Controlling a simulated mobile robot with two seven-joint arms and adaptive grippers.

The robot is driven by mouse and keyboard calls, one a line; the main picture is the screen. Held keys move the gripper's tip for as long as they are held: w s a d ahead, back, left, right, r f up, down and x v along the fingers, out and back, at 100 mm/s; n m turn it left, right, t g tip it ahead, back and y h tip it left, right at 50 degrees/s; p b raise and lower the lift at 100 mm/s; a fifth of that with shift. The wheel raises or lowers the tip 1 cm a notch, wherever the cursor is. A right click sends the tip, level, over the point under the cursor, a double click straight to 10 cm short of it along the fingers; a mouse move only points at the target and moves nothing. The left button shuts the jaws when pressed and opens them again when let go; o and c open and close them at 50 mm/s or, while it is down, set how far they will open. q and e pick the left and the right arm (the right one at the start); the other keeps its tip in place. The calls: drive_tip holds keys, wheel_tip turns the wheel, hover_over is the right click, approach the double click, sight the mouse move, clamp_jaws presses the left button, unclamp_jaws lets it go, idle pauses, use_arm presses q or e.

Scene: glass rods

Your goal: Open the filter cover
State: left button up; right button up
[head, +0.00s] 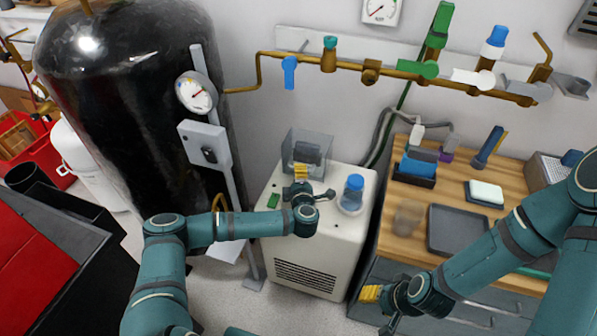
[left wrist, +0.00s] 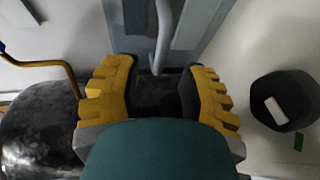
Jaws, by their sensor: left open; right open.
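A clear grey box-shaped cover (head: 320,142), which I take for the filter cover, stands at the back of the white machine's top. My left gripper (head: 301,170) is in front of it, its yellow fingers overlapping it in the head view. In the left wrist view my left gripper (left wrist: 157,92) is open, with its fingers apart. A curved grey bar (left wrist: 166,35) comes down between them in that view, in front of a grey panel; contact is not clear. My right gripper (head: 370,293) is open and empty, low beside the bench front.
The white machine (head: 330,230) carries a blue-capped jar (head: 353,192) and a green label (head: 273,200). A black tank (head: 120,90) stands left, a wooden bench (head: 403,248) right, and a brass pipe (head: 345,66) runs above. A dark round cup (left wrist: 283,100) shows in the left wrist view.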

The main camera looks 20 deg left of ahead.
sight(306, 159)
use_arm(q)
drive_tip(key=shift+b+x, duration=0.4)
drive_tip(key=shift+x, duration=1.8)
clamp_jaws()
